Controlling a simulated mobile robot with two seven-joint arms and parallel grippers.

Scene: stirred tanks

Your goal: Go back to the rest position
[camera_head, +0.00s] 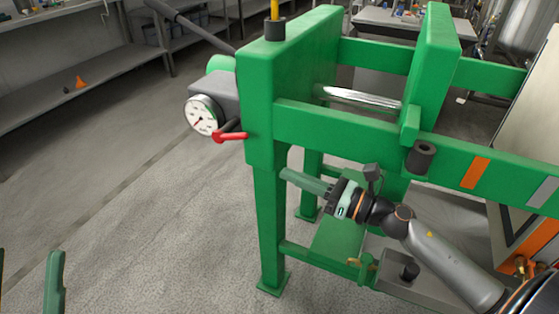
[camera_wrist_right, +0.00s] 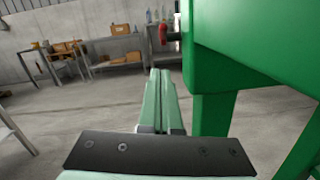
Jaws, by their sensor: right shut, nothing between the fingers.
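My right gripper (camera_head: 284,174) reaches in from the lower right of the head view. Its green fingers are shut with nothing between them, and they point left, beside the front leg of the green frame (camera_head: 266,120). In the right wrist view the shut fingers (camera_wrist_right: 164,85) lie together, just left of a green beam and leg (camera_wrist_right: 212,115). I cannot tell whether they touch the frame. A green finger-like part, seemingly of my left gripper (camera_head: 54,284), shows at the lower left edge of the head view, mostly cut off.
A pressure gauge (camera_head: 201,116) and a red lever (camera_head: 231,137) stick out from the frame's left side. A metal rod (camera_head: 360,98) spans the frame's uprights. A shelf (camera_head: 80,82) stands at the back left. The floor (camera_head: 150,220) left of the frame is clear.

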